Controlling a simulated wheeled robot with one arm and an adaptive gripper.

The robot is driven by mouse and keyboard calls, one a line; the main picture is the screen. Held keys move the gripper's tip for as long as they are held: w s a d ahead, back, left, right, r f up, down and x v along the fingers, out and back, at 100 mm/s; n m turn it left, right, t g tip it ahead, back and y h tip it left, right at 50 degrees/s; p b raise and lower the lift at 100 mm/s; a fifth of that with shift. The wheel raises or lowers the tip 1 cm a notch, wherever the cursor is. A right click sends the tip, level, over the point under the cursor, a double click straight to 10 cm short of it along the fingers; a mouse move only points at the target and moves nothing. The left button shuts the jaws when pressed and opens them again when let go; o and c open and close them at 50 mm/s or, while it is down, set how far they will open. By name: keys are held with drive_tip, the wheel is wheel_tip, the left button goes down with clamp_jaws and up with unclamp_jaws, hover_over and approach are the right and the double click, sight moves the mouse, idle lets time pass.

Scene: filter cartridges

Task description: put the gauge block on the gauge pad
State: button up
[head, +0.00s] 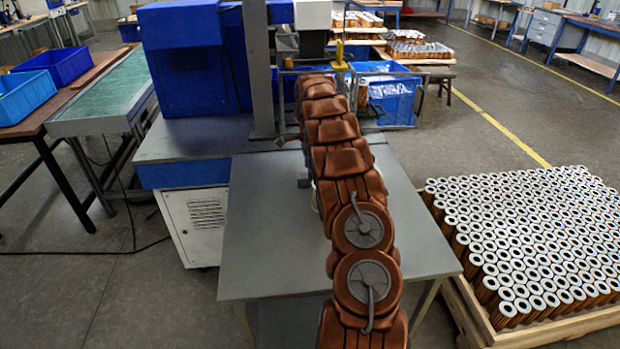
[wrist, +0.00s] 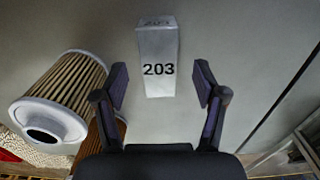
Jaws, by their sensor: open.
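A white block marked 203 (wrist: 157,62), which looks like the gauge block, stands on the grey tabletop in the wrist view. My gripper (wrist: 161,84) is open, with one finger to the left and one to the right of the block's near end. Gaps show between both fingers and the block, so neither visibly touches it. In the head view my arm hides the block and the gripper. I cannot make out a gauge pad in either view.
A pleated filter cartridge (wrist: 62,92) is close left of my gripper. The grey table (head: 270,235) has bare room left of my arm. A blue machine (head: 190,60) stands behind it. A pallet of many cartridges (head: 540,235) is at right.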

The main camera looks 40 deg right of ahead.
drive_tip(key=shift+f, duration=1.3)
clamp_jaws()
